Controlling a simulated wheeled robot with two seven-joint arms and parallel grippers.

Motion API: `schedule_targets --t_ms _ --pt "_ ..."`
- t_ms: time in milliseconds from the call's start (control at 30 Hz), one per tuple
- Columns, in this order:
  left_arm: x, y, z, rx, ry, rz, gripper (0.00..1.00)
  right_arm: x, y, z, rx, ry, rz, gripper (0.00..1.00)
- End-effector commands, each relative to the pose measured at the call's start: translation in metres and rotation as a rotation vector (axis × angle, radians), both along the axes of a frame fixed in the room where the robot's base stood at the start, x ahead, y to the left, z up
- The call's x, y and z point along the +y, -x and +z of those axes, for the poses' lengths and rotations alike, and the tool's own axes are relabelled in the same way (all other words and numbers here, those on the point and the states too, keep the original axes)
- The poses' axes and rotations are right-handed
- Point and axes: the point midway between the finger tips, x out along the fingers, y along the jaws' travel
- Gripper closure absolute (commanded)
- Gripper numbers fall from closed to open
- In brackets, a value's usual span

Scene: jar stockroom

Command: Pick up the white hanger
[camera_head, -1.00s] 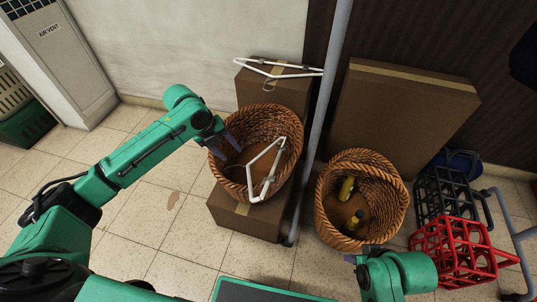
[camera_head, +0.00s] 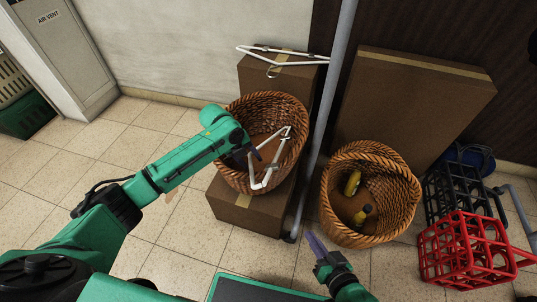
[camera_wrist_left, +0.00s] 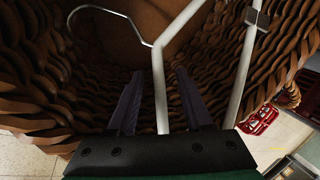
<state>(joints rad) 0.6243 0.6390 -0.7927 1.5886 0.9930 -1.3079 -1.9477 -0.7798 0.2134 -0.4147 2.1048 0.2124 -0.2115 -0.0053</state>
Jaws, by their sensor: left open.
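A white hanger (camera_head: 271,169) leans inside the left wicker basket (camera_head: 236,179). Its bars and hook (camera_wrist_left: 113,12) show in the left wrist view. My left gripper (camera_wrist_left: 158,90) is open inside that basket, with one white bar of the hanger passing between its two dark fingers. I cannot tell whether a finger touches the bar. In the head view the left gripper (camera_head: 252,154) is partly hidden by its own arm. A second white hanger (camera_head: 297,58) lies on the cardboard box behind. My right gripper (camera_head: 317,246) is low in the middle; its opening is unclear.
The left basket stands on a cardboard box (camera_head: 240,216). A grey pole (camera_head: 318,130) rises just right of it. A second basket (camera_head: 340,231) holds yellow objects (camera_head: 352,183). Red (camera_head: 465,250) and black crates (camera_head: 447,194) stand at right. Floor tiles at left are clear.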

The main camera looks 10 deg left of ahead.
Motion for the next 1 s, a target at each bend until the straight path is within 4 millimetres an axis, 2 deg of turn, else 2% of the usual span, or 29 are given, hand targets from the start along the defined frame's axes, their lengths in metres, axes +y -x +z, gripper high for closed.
schedule_targets --t_ms 167,233,300,333,733,867,1000 --pt "0.0 -0.001 0.0 -0.002 -0.001 0.001 0.49 0.0 0.0 0.001 -0.004 -0.002 -0.001 1.0" --pt "0.0 -0.001 0.0 -0.002 -0.001 0.001 0.68 0.0 0.0 0.001 -0.004 -0.002 -0.001 1.0" --pt "0.0 -0.001 0.001 -0.002 -0.001 0.001 0.95 0.0 0.0 0.001 -0.003 -0.001 -0.001 1.0" --pt "0.0 -0.001 0.001 -0.002 -0.001 0.001 1.0 0.0 0.0 0.001 -0.003 -0.001 -0.001 1.0" --pt "0.0 -0.001 0.005 -0.002 -0.001 0.001 1.0 0.0 0.0 0.003 0.001 0.002 0.0 1.0" --pt "0.001 -0.001 0.022 -0.004 -0.001 0.001 1.0 -0.003 -0.002 0.011 0.026 0.023 0.009 1.0" --pt "0.001 -0.001 0.047 -0.003 -0.002 0.0 1.0 -0.012 -0.005 0.019 0.09 0.081 0.026 1.0"
